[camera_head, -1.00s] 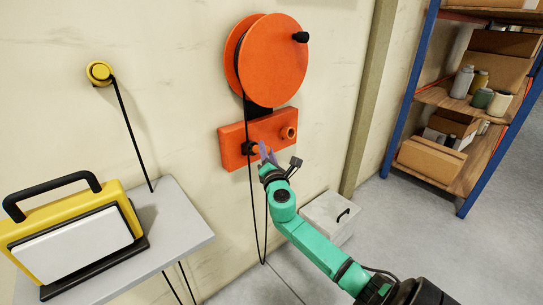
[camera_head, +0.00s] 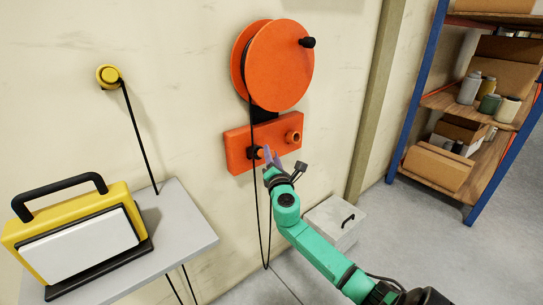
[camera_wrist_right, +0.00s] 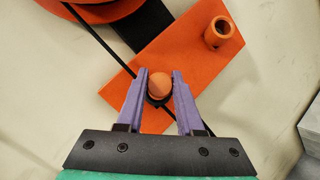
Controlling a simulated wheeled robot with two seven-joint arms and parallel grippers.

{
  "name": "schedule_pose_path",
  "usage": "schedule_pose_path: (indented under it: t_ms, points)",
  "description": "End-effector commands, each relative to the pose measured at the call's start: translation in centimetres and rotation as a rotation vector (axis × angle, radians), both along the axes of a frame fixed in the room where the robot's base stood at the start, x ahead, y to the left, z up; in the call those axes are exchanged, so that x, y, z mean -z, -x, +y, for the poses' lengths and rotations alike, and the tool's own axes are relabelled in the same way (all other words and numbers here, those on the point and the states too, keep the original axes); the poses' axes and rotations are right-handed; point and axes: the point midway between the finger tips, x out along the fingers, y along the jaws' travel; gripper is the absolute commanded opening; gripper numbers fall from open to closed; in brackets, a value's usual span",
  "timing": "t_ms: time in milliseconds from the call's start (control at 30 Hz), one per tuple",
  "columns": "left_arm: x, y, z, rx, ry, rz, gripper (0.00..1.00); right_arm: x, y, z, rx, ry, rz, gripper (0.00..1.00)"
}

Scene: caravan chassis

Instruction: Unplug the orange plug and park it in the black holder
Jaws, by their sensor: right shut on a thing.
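The orange plug (camera_wrist_right: 159,82) is between the purple fingers of my right gripper (camera_wrist_right: 160,82) in the right wrist view, and the gripper is shut on it. The black holder (camera_head: 254,153) is on the left part of the orange panel (camera_head: 236,151); its dark rim shows just behind the plug in the wrist view. The plug is in line with the holder, but how deep it sits is hidden. The orange socket (camera_head: 293,136) at the panel's right is empty, with its open hole visible in the wrist view (camera_wrist_right: 219,32). My left gripper is not in view.
A orange cable reel (camera_head: 278,65) hangs above the panel, and its black cable (camera_head: 253,205) loops down past the panel. A grey table (camera_head: 190,243) with a yellow lamp (camera_head: 115,200) stands at left. A pale box (camera_head: 335,222) and shelving (camera_head: 478,150) are at right.

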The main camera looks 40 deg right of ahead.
Motion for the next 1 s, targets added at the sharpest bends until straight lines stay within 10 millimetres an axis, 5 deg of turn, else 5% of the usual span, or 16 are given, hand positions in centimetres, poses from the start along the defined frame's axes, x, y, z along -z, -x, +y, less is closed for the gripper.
schedule_pose_path:
  t_ms: [1000]
  points:
    - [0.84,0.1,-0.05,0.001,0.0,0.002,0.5,0.41,-1.0,-0.03,0.0,0.0,-0.002,0.0]
